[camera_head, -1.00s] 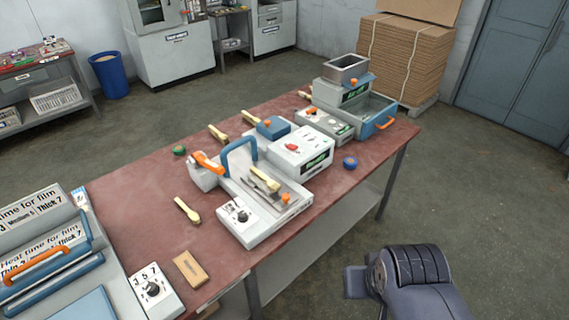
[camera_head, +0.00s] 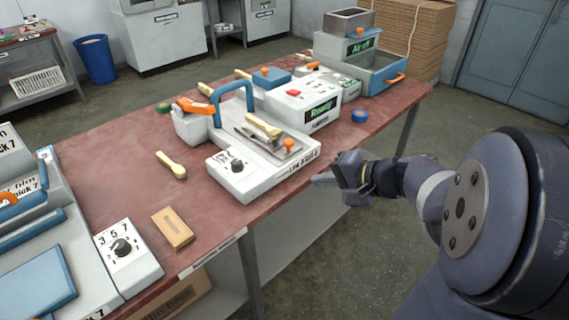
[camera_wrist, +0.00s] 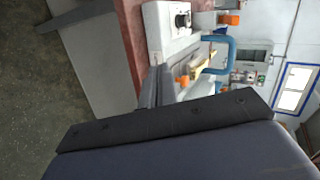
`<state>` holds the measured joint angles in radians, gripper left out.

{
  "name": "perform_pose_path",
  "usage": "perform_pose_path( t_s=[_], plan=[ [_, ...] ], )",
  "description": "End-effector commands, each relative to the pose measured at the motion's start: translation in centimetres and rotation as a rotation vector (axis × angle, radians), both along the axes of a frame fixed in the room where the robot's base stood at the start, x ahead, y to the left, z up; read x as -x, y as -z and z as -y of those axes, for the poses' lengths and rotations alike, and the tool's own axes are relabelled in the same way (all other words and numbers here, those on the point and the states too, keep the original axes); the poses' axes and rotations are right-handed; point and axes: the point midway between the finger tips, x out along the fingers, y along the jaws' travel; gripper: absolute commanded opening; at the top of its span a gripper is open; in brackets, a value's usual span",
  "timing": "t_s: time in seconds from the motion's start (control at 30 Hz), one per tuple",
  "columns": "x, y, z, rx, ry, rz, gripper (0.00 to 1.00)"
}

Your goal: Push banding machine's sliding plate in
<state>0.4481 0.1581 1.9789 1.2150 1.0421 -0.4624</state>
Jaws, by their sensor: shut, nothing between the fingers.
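The banding machine (camera_head: 245,185) is a white unit with a black dial, a blue arched handle and an orange lever, near the table's front edge. Its grey metal sliding plate (camera_head: 283,156) has an orange knob (camera_head: 289,146), and a wooden spoon lies on it. In the wrist view, the machine's dial block (camera_wrist: 172,30) and the orange knob (camera_wrist: 183,80) show beyond the fingers. My gripper (camera_head: 318,180) is shut and empty, just right of the machine near the table edge. In the wrist view, the fingers (camera_wrist: 155,88) point toward the machine; contact cannot be told.
A loose wooden spoon (camera_head: 171,165) and a tan block (camera_head: 173,228) lie on the red table (camera_head: 120,165). A blue tape roll (camera_head: 359,116) sits near the right edge. The floor right of the table is open.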

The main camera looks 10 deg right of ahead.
Motion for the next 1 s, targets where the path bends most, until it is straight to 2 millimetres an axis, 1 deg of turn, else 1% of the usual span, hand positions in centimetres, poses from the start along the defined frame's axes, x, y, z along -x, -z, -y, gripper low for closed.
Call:
perform_pose_path(
  t_s=[0.03, 0.1, 0.2, 0.3, 0.43, 0.53, 0.67, 1.0],
  plan=[
    [-1.3, 2.6, 1.1, -0.045, 0.038, 0.017, 0.0],
    [-3.0, 3.7, 2.5, -0.1, 0.088, 0.049, 0.0],
    [-4.9, 4.8, 4.2, -0.161, 0.148, 0.09, 0.0],
    [-6.0, 5.4, 5.5, -0.198, 0.188, 0.118, 0.0],
    [-6.7, 5.5, 6.2, -0.22, 0.211, 0.136, 0.0],
    [-7.3, 5.6, 5.9, -0.222, 0.213, 0.138, 0.0],
    [-8.7, 6.2, 4.7, -0.222, 0.209, 0.134, 0.0],
    [-14.3, 8.3, 0.6, -0.221, 0.209, 0.134, 0.0]
  ],
)
